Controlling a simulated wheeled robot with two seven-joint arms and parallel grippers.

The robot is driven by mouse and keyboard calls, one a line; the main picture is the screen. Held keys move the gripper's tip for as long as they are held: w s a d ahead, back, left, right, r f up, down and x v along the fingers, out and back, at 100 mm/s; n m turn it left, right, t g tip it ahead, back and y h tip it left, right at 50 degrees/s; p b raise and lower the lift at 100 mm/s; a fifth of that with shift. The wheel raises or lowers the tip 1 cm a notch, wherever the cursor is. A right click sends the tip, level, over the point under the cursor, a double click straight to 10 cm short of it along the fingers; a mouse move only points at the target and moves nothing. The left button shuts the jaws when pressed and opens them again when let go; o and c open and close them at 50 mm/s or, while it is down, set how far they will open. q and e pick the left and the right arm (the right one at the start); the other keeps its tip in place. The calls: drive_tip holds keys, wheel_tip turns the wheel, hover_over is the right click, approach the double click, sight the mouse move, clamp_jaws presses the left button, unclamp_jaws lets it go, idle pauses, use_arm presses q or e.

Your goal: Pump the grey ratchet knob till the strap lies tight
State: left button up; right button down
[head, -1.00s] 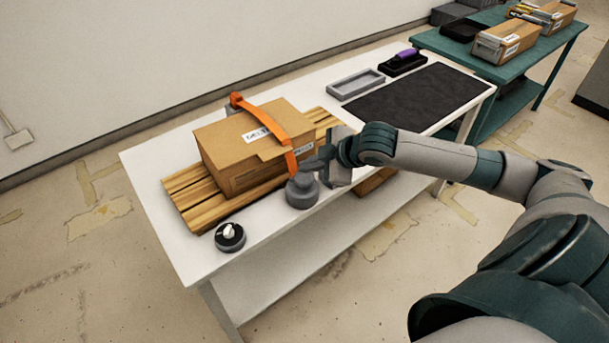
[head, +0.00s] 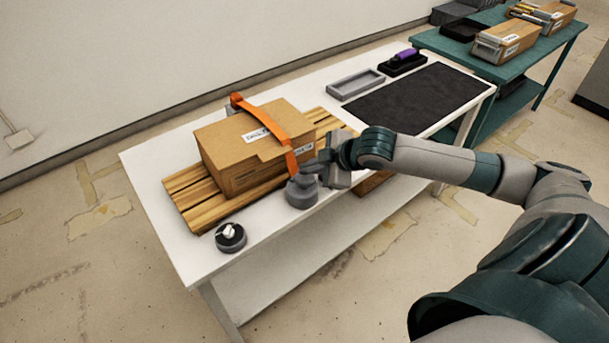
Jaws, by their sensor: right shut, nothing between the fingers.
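The grey ratchet knob (head: 302,191) stands at the front edge of the white table, below the near end of the orange strap (head: 266,119). The strap runs over a cardboard box (head: 241,165) and bows above its top at the far left end. The box sits on a wooden slatted pallet (head: 184,198). My right gripper (head: 314,166) is shut and empty, with its fingertips at the top of the knob. I cannot tell whether they touch it. My left gripper is not in view.
A black round dial with a white top (head: 230,237) stands at the table's front left. A grey tray (head: 356,85), a black holder with a purple-handled tool (head: 403,62) and a dark mat (head: 418,98) lie at the right. A green table (head: 470,50) stands behind.

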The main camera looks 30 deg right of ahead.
sight(308, 178)
drive_tip(key=shift+f+b, duration=0.4)
drive_tip(key=shift+f, duration=0.75)
idle(1.4)
drive_tip(key=shift+r, duration=0.15)
drive_tip(key=shift+r+p, duration=1.45)
drive_tip(key=shift+p, duration=0.1)
wheel_tip(308, 178, up, 5)
drive_tip(key=p, duration=0.5)
idle(0.5)
